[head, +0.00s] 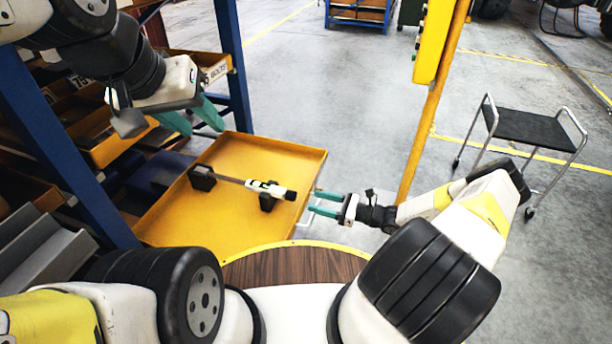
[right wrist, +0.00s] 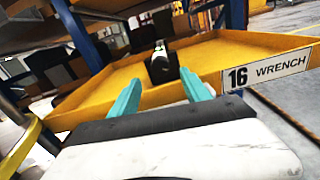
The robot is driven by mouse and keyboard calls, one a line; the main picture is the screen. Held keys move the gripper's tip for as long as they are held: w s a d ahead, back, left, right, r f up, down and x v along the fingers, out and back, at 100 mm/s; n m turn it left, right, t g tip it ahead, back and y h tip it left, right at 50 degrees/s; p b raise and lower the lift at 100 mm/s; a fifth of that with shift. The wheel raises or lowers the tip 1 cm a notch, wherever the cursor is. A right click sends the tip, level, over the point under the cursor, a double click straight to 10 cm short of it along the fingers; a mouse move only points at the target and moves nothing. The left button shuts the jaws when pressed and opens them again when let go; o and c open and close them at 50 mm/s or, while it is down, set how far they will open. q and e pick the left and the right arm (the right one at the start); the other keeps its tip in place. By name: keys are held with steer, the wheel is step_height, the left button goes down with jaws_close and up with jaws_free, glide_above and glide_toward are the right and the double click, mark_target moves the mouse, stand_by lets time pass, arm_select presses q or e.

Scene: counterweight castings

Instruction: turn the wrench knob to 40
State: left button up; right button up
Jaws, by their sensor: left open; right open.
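The wrench (head: 259,187) lies across two black rests in a yellow tray (head: 180,222). Its thin shaft runs to the left rest, and its white body with a black knob end (head: 290,195) points right, toward my right gripper. My right gripper (head: 314,203) is open and empty, a short way right of the knob end, apart from it. In the right wrist view the wrench's end (right wrist: 160,47) shows ahead, beyond and between the open fingers. My left gripper (head: 207,120) is open and empty above the tray's far left corner. The scale markings are too small to read.
A label reading 16 WRENCH (right wrist: 268,69) is on the tray's front wall. Blue rack posts (head: 233,65) and bins stand at the left. A yellow post (head: 425,110) rises right of the tray. A black-topped cart (head: 535,128) stands on open floor at the right.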

mark_target(296, 196)
steer(key=x, duration=0.7)
steer(key=shift+w+a, duration=0.15)
steer(key=shift+a, duration=0.2)
steer(key=shift+c, duration=0.3)
jaws_close()
steer(key=shift+n, duration=3)
